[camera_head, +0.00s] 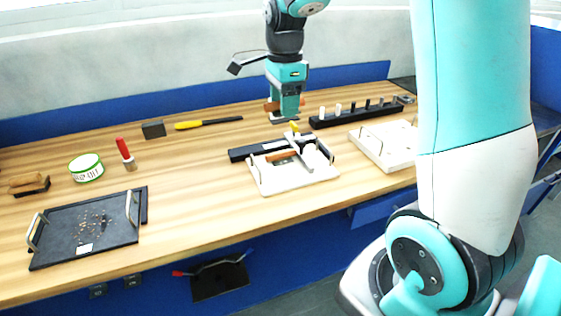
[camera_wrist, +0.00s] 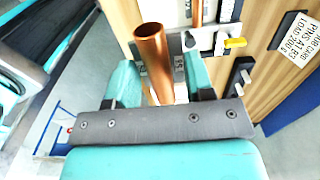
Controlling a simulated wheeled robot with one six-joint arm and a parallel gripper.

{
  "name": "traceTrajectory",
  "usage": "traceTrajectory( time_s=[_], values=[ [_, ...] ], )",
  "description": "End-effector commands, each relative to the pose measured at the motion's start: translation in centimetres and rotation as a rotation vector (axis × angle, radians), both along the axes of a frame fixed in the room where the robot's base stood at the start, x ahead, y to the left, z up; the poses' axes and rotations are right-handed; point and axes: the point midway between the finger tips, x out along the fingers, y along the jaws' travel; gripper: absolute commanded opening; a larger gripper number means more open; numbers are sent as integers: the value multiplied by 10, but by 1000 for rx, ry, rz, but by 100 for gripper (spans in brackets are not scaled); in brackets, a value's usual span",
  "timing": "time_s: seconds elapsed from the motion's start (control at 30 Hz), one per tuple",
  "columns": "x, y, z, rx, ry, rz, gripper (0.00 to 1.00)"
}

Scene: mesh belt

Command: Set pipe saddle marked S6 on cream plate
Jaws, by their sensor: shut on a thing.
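My gripper (camera_head: 286,116) is shut on a copper-coloured pipe saddle (camera_head: 271,106), held above the table behind the middle cream plate. In the wrist view the copper tube (camera_wrist: 158,65) stands out between the teal fingers (camera_wrist: 162,90). A small pale label shows beside it, its marking too small to read surely. The cream plate (camera_head: 285,184) has metal fittings, a yellow-tipped clamp (camera_head: 295,128) and another copper piece (camera_head: 281,155) on it. The clamp's yellow tip also shows in the wrist view (camera_wrist: 236,42). The underside of the held saddle is hidden.
A second cream plate (camera_head: 372,153) lies right, partly hidden by my arm. A black rail with pegs (camera_head: 352,115) stands behind it. A dark tray (camera_head: 60,253), green-white tin (camera_head: 86,168), red-handled tool (camera_head: 124,150) and yellow-handled tool (camera_head: 188,125) lie left. The table's centre-left is clear.

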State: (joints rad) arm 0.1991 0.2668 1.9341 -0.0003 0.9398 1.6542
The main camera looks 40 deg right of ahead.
Motion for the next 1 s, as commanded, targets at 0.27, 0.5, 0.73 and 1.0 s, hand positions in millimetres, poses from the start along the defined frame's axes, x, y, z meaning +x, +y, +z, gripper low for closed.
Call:
traceTrajectory(
  time_s=[0.27,0.5,0.73,1.0],
  values=[
    [-2,-2,-76,2,10,-3,19],
    [-2,-1,-134,1,7,0,19],
    [-1,0,-157,1,3,2,19],
    [0,0,-189,1,2,2,19]
  ],
)
